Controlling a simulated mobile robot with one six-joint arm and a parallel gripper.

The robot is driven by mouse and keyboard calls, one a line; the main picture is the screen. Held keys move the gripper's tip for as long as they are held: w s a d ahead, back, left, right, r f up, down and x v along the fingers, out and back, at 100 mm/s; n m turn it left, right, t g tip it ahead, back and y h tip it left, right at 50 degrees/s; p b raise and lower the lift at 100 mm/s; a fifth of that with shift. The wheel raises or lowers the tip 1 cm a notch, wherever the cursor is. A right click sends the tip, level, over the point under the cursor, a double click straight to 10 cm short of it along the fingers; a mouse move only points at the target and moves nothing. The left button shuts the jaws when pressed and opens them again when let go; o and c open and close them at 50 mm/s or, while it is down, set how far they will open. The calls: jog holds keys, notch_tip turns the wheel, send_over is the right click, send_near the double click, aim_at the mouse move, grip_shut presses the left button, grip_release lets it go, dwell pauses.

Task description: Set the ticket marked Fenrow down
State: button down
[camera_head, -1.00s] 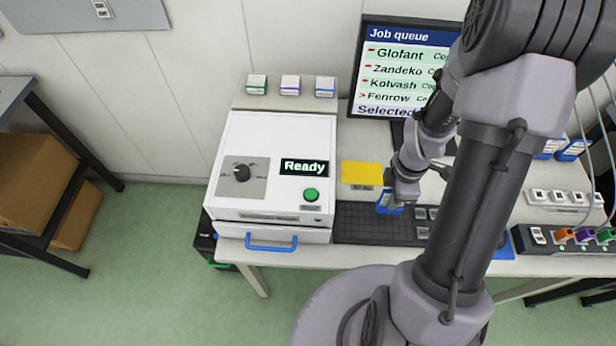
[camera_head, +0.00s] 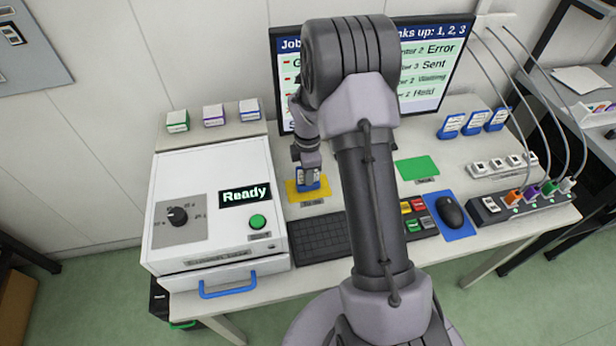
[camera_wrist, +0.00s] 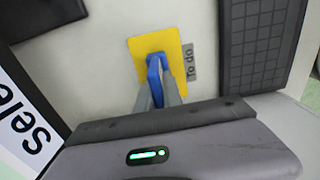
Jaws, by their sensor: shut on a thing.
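A blue ticket (camera_head: 308,181) with a white face is held upright in my gripper (camera_head: 307,168). The name on it is too small to read. It is at the yellow mat (camera_head: 294,196), and I cannot tell whether its foot touches the mat. In the wrist view the blue ticket (camera_wrist: 154,75) stands between my gripper's fingers (camera_wrist: 158,97), over the lower part of the yellow mat (camera_wrist: 160,43). A label beside that mat reads "To do" (camera_wrist: 189,64).
A keyboard (camera_head: 318,238) lies in front of the yellow mat. A white machine (camera_head: 220,160) reading "Ready" stands left. The monitor (camera_head: 435,65) is behind, partly hidden by my arm. A green mat (camera_head: 417,168), mouse (camera_head: 450,211) and several blue tickets (camera_head: 474,123) are right.

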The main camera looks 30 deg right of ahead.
jog(key=shift+f, duration=0.1)
jog(key=c, duration=1.5)
grip_release()
notch_tip(320, 180, up, 13)
jog(key=p, duration=0.5)
jog(key=shift+a, duration=0.15)
jog(key=s+a+r+m+t, duration=0.2)
jog(key=s+a+r+m, duration=0.35)
jog(key=r, duration=0.35)
jog(key=s+a+r+m+t, duration=0.2)
jog(key=s+a+r+m, duration=0.35)
jog(key=r, duration=0.45)
jog(key=s+a+r+m+t+y, duration=0.1)
jog(key=s+a+m, duration=0.2)
jog(key=s, duration=0.3)
jog(key=s+a+r+m+y, duration=0.1)
jog(key=s+a+m, duration=0.3)
jog(key=s+m, duration=0.1)
jog(key=shift+s+r+t, duration=0.2)
jog(key=shift+s+t, duration=0.2)
jog(key=shift+s, duration=0.4)
